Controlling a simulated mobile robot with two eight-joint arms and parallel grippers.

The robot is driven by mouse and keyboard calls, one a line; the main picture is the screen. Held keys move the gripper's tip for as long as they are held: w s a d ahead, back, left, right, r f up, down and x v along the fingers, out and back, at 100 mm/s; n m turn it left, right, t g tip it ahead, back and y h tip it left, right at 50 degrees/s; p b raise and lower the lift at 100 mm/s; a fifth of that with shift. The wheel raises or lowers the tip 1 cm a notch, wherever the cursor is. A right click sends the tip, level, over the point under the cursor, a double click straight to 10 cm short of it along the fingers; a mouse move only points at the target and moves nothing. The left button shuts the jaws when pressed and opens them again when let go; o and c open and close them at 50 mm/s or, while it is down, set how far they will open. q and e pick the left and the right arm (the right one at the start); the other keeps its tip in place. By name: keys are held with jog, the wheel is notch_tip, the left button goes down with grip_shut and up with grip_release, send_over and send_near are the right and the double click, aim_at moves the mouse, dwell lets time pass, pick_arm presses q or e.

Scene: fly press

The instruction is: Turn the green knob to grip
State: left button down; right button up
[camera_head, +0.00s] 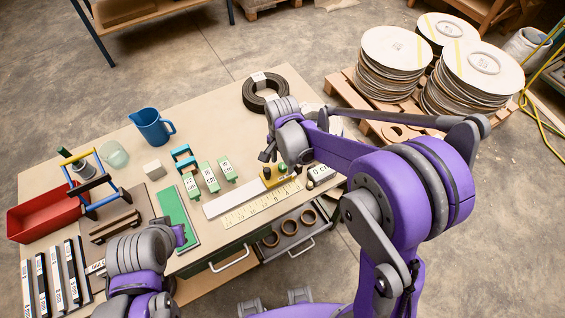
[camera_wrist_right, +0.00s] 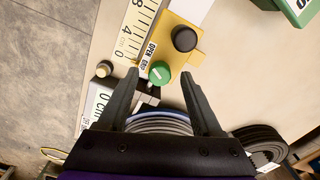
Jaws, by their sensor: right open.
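The green knob (camera_wrist_right: 160,73) sits on a yellow plate (camera_wrist_right: 182,57) at the end of a ruler scale, with OPEN and GRIP labels beside it. The knob has a white mark; I cannot tell for sure which label it points to. A black knob (camera_wrist_right: 185,38) is on the same plate. In the head view the green knob (camera_head: 283,168) shows near the table's right front. My right gripper (camera_wrist_right: 161,85) is open, with its fingertips on either side of the green knob, apart from it. It also shows in the head view (camera_head: 275,156). My left gripper's fingers are not visible.
A white block marked 0 cm (camera_head: 319,172) lies close to the right gripper. Green labelled blocks (camera_head: 210,178) stand left of the scale (camera_head: 262,205). A black coil (camera_head: 265,92), blue jug (camera_head: 152,127) and red bin (camera_head: 45,216) are on the table. The table's front edge is close.

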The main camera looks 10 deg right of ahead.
jog(key=shift+f, duration=0.4)
grip_shut()
